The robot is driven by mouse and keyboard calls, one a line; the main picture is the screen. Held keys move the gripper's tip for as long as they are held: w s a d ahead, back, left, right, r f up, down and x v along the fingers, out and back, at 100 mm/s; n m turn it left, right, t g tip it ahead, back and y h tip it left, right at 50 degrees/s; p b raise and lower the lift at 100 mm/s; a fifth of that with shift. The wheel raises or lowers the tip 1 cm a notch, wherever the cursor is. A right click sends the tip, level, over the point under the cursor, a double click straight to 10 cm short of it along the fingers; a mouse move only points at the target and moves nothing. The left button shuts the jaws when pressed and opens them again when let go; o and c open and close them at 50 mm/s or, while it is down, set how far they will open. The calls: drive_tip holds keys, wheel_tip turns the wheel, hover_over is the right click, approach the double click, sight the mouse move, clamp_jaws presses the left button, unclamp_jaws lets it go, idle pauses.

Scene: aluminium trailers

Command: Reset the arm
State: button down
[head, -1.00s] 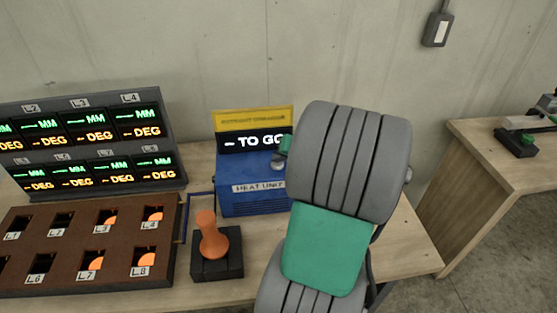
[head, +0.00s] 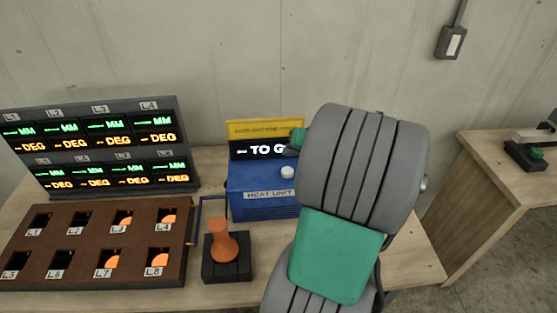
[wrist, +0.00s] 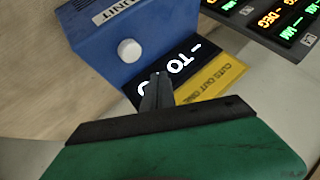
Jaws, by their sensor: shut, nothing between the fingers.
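My gripper (wrist: 157,92) shows in the wrist view with its narrow dark fingers together and nothing between them. It is in front of the blue heat unit (wrist: 95,45), over the black "TO GO" display and the yellow sign beside it. In the head view my grey and green arm stands in front of the right part of the bench and hides the right side of the heat unit (head: 262,198).
A brown board (head: 90,245) with labelled slots, several showing orange pieces, lies left, below a display panel (head: 100,147). A second bench (head: 490,165) is at right, with a gap of floor between.

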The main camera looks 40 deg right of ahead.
drive_tip(key=s+a+f+m+g, duration=0.1)
drive_tip(key=s+a+f+g, duration=0.25)
drive_tip(key=s, duration=0.45)
drive_tip(key=s+a+f+g, duration=0.2)
drive_tip(key=s+f+g, duration=0.25)
drive_tip(key=s, duration=0.45)
drive_tip(key=w+a+r+n+t, duration=0.1)
drive_tip(key=w+a+r+n, duration=0.1)
drive_tip(key=a, duration=0.6)
drive_tip(key=w+a+r+n+t, duration=0.1)
drive_tip(key=w+a+r+n, duration=0.2)
drive_tip(key=a, duration=0.5)
drive_tip(key=w+a+r+n+t, duration=0.1)
drive_tip(key=w+a+r+n, duration=0.2)
drive_tip(key=a+r, duration=0.3)
drive_tip(key=shift+w+a+n, duration=0.15)
drive_tip(key=shift+a+n, duration=0.55)
drive_tip(key=shift+a, duration=0.35)
